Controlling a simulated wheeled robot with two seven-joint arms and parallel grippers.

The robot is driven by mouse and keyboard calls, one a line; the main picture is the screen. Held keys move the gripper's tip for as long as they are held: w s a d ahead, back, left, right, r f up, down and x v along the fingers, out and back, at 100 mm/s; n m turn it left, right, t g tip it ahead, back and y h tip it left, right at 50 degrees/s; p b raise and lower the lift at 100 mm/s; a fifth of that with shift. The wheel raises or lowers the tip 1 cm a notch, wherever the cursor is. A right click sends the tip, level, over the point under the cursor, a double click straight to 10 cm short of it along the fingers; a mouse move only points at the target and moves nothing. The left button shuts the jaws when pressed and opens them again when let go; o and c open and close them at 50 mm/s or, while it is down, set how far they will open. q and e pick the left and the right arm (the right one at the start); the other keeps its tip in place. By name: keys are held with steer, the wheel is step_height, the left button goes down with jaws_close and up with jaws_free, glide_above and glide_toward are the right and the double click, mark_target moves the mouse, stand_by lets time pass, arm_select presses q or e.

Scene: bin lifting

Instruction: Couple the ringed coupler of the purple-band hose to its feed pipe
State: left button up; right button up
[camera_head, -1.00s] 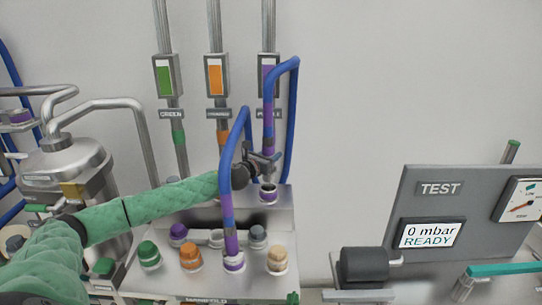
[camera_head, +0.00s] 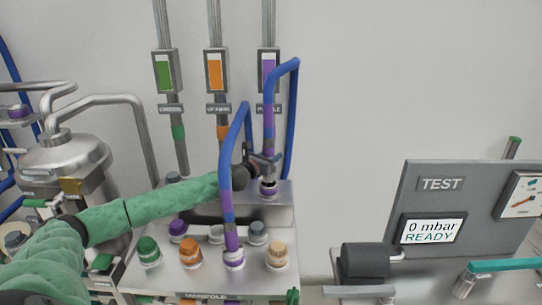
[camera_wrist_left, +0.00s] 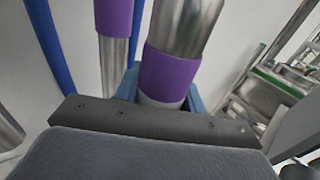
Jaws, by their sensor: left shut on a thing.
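My left gripper (camera_head: 265,163) is shut on the grey coupler of a blue hose with a purple band (camera_head: 268,107). In the left wrist view a metal cylinder with a purple band (camera_wrist_left: 168,75) stands between the fingers. The feed pipe with the purple plate (camera_head: 268,72) runs down the wall behind the hose. The coupler's ring is not clear. My right gripper is out of view.
A second purple-banded blue hose (camera_head: 229,205) rises from the manifold (camera_head: 205,278) close in front of my left gripper. Several coloured caps stand on the manifold. The test panel (camera_head: 435,205) is at right, reading 0 mbar READY. A metal vessel (camera_head: 75,165) is at left.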

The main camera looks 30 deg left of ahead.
arm_select(q)
steer(key=shift+f, duration=0.35)
steer(key=shift+f, duration=0.15)
steer(key=shift+f+b, duration=0.85)
steer(key=shift+f, duration=0.1)
steer(key=shift+f+b, duration=0.55)
steer(key=shift+f, duration=0.55)
stand_by(1.1)
steer(key=o, duration=1.7)
steer(key=shift+o, duration=0.2)
